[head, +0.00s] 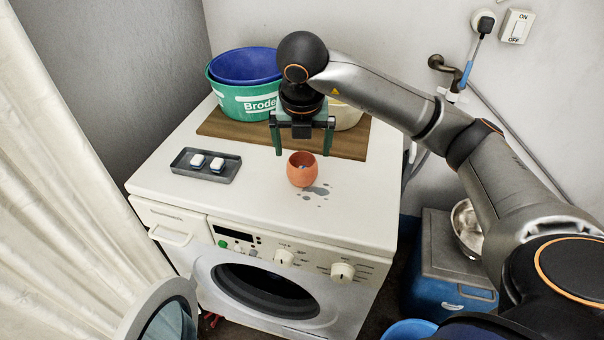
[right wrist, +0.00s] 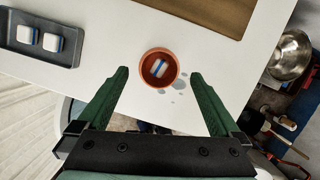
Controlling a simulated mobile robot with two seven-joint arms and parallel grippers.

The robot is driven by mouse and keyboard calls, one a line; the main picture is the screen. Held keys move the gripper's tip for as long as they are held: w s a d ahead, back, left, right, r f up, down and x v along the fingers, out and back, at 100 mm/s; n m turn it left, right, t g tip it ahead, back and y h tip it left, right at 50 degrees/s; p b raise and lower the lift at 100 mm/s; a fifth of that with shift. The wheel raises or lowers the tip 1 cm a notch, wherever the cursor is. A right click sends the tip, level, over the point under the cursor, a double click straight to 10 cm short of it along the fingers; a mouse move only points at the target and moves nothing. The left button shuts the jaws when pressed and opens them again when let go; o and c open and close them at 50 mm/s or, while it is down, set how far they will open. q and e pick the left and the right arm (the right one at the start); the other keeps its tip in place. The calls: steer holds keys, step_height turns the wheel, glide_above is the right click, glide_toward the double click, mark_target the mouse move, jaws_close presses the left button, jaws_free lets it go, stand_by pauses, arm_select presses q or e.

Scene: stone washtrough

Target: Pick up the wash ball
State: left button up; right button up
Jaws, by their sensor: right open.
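The wash ball (head: 302,176) is a small orange cup, open at the top, standing upright on the white top of the washing machine (head: 160,188). The right wrist view shows a white and blue tablet (right wrist: 158,68) inside the wash ball (right wrist: 148,80). My right gripper (head: 302,151) points down with its two green fingers apart, behind and above the wash ball in the head view. In the right wrist view the ball appears between and just ahead of the fingertips (right wrist: 159,73), untouched and with room on both sides. My left gripper is not in view.
A dark tray (head: 178,172) with two tablets lies to the left. Green (head: 226,97) and blue tubs and a pale bowl (head: 346,117) stand on a brown board (head: 222,126) behind. Small wet spots (head: 316,190) lie beside the ball. The front of the top is clear.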

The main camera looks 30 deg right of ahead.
mark_target(302, 167)
steer(key=x, duration=0.5)
steer(key=shift+s+a, duration=0.1)
steer(key=shift+a, duration=0.05)
steer(key=shift+c, duration=0.4)
steer(key=c, duration=1.2)
steer(key=shift+o, duration=0.2)
